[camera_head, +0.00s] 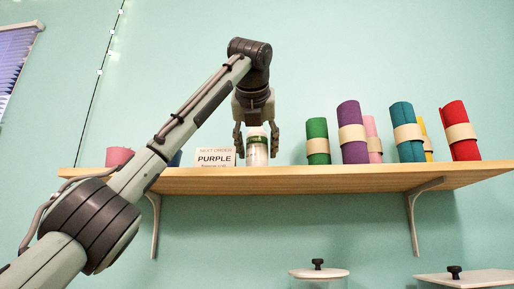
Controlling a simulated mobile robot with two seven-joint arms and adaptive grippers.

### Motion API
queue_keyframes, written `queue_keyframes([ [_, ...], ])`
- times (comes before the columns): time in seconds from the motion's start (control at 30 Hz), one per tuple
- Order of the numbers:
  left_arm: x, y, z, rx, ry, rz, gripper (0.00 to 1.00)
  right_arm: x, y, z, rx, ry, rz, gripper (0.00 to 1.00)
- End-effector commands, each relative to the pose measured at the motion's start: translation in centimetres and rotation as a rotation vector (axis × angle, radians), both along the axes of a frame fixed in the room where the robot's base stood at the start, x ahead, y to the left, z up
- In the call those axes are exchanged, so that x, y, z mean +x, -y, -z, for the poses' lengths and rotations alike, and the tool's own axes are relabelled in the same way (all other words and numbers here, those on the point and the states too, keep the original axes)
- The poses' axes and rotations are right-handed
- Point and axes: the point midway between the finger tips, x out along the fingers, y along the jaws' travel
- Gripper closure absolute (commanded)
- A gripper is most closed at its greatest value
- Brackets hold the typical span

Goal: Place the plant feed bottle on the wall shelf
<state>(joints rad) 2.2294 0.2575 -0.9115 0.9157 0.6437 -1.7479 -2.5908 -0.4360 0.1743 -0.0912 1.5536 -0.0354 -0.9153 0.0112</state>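My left gripper (257,143) points down over the bottle from above, one finger on each side. The fingers look spread, with a narrow gap beside the bottle. My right gripper is not in view.
A "PURPLE" order card (215,157) stands just left of the bottle. A pink pot (119,156) and a partly hidden blue item are farther left. Several fabric rolls, including a green one (317,141), stand to the right. Lidded containers (319,273) are below.

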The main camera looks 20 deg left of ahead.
Motion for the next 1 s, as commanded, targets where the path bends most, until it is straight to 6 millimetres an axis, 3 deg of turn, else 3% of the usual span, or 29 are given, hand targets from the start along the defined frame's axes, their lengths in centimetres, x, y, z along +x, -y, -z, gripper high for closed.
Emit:
queue_keyframes([
  [0.43,-0.5,0.2,-0.4,0.000,0.002,0.001,0.38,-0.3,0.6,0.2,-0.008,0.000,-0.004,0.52],
  [0.6,-3.2,1.0,-1.6,0.002,0.005,0.002,0.38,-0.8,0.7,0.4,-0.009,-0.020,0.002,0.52],
  [0.8,-7.1,2.1,-3.2,0.001,0.003,0.001,0.38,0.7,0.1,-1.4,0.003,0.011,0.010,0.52],
  [1.0,-9.8,2.9,-4.4,0.001,0.003,0.001,0.38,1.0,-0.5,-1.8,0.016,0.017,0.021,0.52],
])
